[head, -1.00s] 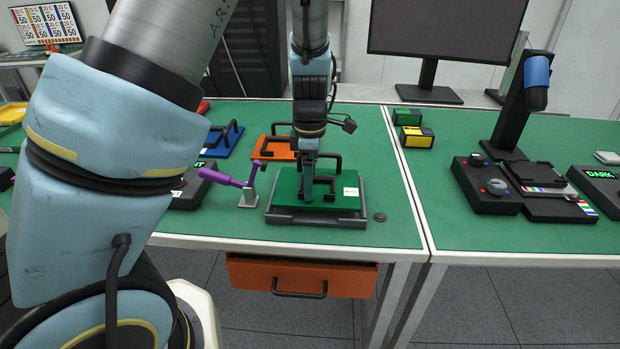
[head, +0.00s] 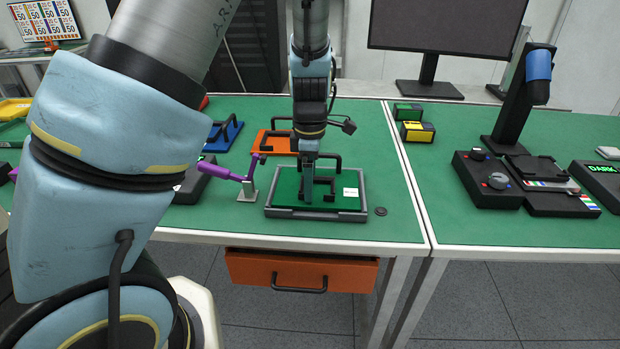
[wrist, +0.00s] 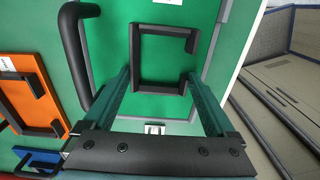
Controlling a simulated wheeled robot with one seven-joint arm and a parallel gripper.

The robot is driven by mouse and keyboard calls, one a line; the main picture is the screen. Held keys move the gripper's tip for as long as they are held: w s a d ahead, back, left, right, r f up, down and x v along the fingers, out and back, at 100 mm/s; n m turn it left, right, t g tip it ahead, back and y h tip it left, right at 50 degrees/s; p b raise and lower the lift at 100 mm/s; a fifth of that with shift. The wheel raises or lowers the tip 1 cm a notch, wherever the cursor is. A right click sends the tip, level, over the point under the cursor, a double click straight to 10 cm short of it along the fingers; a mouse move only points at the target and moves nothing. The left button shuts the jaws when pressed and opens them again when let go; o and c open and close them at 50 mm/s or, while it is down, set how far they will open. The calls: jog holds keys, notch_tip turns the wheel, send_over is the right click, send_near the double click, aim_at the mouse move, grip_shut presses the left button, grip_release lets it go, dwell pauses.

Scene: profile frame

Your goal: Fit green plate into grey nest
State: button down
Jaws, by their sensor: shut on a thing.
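The green plate (head: 335,199) has a black bracket handle (head: 325,185) and a small white label. It lies low and looks level inside the grey nest (head: 290,214), whose rim shows around it. My gripper (head: 309,198) is over the plate, shut on its handle. In the wrist view, the fingers of my gripper (wrist: 162,82) reach to both sides of the handle (wrist: 141,55), with the green plate (wrist: 165,105) beneath. The fingers hide part of the plate, and I cannot tell if it is fully seated.
A purple lever on a small stand (head: 246,188) is close left of the nest. A black loop handle (head: 331,159) rises behind it. An orange plate (head: 273,142) and a blue plate (head: 222,137) lie farther back. A small dark disc (head: 380,211) lies at right, with clear green tabletop beyond.

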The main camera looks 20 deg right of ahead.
jog(key=shift+f, duration=0.1)
grip_release()
notch_tip(320, 180, up, 11)
jog(key=b, duration=0.1)
dwell(0.3)
jog(key=shift+f, duration=0.1)
